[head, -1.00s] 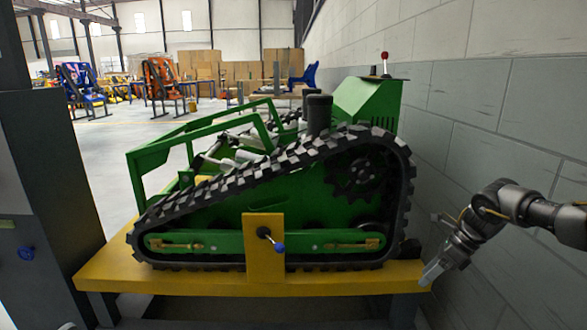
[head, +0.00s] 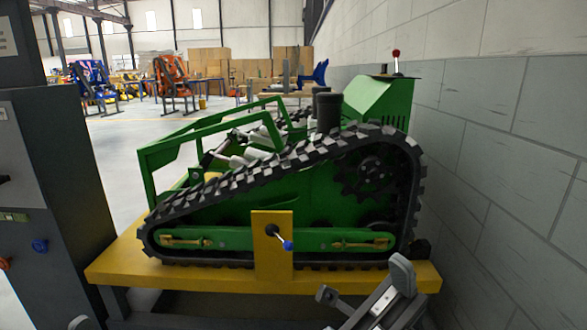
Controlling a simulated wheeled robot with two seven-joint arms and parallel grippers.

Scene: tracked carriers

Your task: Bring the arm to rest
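My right arm's end (head: 375,298) is low in the head view, in front of the right part of the yellow stand. Its grey parts point up and inward, and nothing is seen held there.
A grey block wall (head: 500,150) runs close along the right. A dark cabinet (head: 60,190) with a blue knob (head: 40,246) stands at the left. A red-knobbed lever (head: 396,55) rises from the carrier's back. Open floor (head: 125,150) lies behind, with boxes far off.

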